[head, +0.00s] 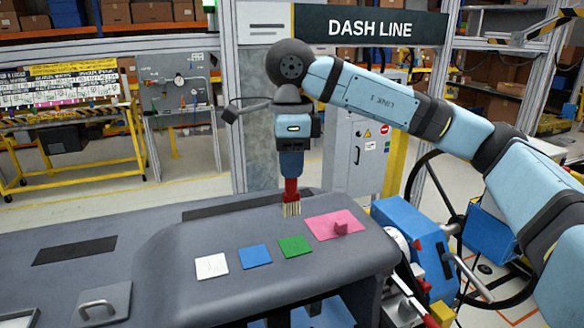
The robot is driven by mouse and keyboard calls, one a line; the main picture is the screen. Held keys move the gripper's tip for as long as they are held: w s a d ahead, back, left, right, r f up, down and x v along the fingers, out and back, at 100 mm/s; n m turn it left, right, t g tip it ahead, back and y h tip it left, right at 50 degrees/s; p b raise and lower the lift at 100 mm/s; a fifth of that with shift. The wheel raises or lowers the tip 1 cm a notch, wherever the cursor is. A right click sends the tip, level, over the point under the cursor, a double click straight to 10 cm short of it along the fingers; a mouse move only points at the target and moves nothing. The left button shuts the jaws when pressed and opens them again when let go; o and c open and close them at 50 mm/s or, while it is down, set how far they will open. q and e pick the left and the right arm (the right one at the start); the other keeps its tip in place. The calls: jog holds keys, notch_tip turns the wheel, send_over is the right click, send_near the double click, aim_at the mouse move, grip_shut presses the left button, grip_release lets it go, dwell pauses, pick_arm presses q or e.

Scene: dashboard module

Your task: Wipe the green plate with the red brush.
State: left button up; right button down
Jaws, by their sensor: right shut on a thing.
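The green plate (295,246) lies flat on the grey dashboard top, at the right end of a row of small square plates. The red brush (291,192) is upright with its pale bristles pointing down, just behind the green plate. My right gripper (291,172) is shut on the brush from above. The bristles look at or close above the dashboard surface; I cannot tell if they touch it. They do not appear to be on the green plate. My left gripper is not in view.
A blue plate (255,255) and a white plate (211,266) lie left of the green one. A pink pad (335,225) with a raised knob lies to its right. A blue machine part (412,240) stands right of the dashboard (180,240). The dashboard's left top is mostly clear.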

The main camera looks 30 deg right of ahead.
notch_tip(320, 180, up, 2)
jog(key=shift+s+r+p, duration=0.1)
jog(key=shift+p, duration=0.25)
dwell(0.5)
jog(key=shift+a, duration=0.1)
